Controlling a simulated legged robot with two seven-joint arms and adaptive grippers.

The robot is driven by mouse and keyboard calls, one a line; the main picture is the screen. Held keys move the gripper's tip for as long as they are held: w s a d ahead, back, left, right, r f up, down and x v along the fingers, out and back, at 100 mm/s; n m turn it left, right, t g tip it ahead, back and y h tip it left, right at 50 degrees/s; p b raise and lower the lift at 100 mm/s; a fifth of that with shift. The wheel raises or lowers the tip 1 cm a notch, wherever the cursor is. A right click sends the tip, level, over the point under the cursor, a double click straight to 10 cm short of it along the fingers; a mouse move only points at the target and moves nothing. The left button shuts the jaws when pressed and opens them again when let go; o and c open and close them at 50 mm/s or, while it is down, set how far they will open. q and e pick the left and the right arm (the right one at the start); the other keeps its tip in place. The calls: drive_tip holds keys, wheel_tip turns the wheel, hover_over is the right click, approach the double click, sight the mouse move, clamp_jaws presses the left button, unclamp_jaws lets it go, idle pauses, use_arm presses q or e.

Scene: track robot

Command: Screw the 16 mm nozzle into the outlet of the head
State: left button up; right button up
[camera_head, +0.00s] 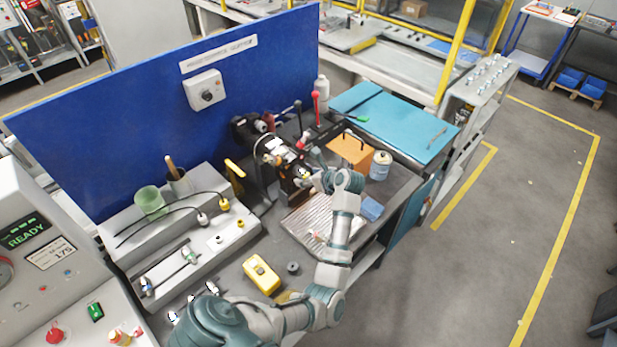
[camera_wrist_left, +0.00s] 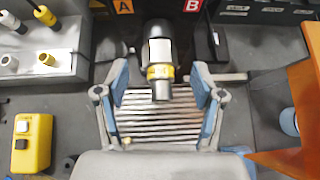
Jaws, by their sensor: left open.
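A dark cylindrical head (camera_wrist_left: 159,45) with a white label and a yellow ring ends in a short grey tip (camera_wrist_left: 161,92). I cannot tell whether this tip is the bare outlet or a fitted nozzle. My left gripper (camera_wrist_left: 160,98) is open, its blue-padded fingers on either side of the tip, apart from it. In the head view my left gripper (camera_head: 312,176) is at the machine, partly hidden by its own wrist. Several small fittings with yellow or grey tops stand on the grey rack, one being a yellow fitting (camera_head: 240,223); their sizes are unreadable. My right gripper is not in view.
A ribbed metal tray (camera_wrist_left: 160,128) lies below the head. A yellow box with buttons (camera_head: 262,275) stands left of the tray, and an orange block (camera_head: 350,150) right of it. A blue panel (camera_head: 150,110) rises behind. The blue mat (camera_head: 400,120) is mostly clear.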

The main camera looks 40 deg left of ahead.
use_arm(q)
drive_tip(key=v, duration=1.1)
drive_tip(key=shift+d, duration=0.4)
drive_tip(key=shift+a+r, duration=0.1)
drive_tip(key=shift+a, duration=0.05)
